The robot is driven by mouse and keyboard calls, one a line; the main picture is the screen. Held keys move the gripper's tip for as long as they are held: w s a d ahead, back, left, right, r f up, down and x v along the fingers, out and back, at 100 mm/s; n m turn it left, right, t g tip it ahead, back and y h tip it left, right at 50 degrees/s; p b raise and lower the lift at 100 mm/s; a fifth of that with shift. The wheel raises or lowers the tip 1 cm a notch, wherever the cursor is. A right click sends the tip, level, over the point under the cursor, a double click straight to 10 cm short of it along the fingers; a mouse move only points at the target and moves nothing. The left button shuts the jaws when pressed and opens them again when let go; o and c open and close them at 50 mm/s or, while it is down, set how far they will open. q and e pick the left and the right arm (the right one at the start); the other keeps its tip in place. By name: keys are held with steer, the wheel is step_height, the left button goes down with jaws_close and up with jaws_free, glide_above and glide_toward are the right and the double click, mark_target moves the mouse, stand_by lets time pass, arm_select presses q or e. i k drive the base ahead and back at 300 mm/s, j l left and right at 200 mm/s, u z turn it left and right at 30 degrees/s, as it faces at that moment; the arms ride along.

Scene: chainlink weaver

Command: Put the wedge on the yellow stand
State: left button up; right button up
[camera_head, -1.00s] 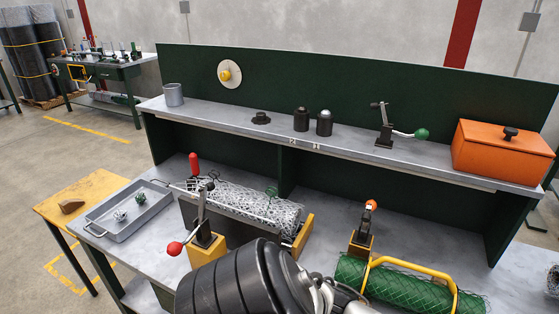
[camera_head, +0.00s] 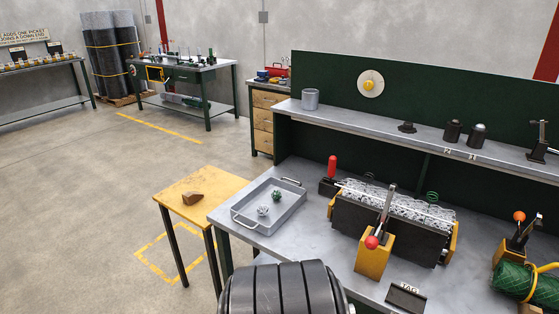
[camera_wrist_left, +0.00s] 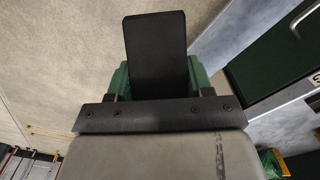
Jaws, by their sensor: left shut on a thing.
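My left gripper (camera_wrist_left: 159,78) shows in the left wrist view, its green fingers shut on a black block (camera_wrist_left: 157,45) with a flat face. Its full shape is hidden, so I cannot tell whether it is the wedge. The yellow stand (camera_head: 215,184) is a small yellow-topped table left of the workbench in the head view. A small brown wedge-shaped piece (camera_head: 193,198) lies on its top, with bare surface around it. My grippers do not show in the head view; only a black arm part shows at the bottom.
Open floor lies left of the stand.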

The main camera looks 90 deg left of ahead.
mark_target(218, 183)
steer(key=k+u, duration=0.2)
steer(key=u, duration=0.15)
steer(key=k+j+u, duration=0.15)
steer(key=u, duration=0.2)
steer(key=k+j+u, duration=0.15)
steer(key=u, duration=0.2)
steer(key=j, duration=0.55)
steer(key=i+j, duration=0.15)
steer(key=j, duration=0.95)
steer(key=i+j, duration=0.1)
steer(key=j, duration=0.5)
steer(key=i+j+u, duration=0.1)
steer(key=j, duration=1)
steer(key=i+j, duration=0.15)
steer(key=j, duration=0.4)
steer(key=i+j, duration=0.1)
steer(key=j, duration=0.45)
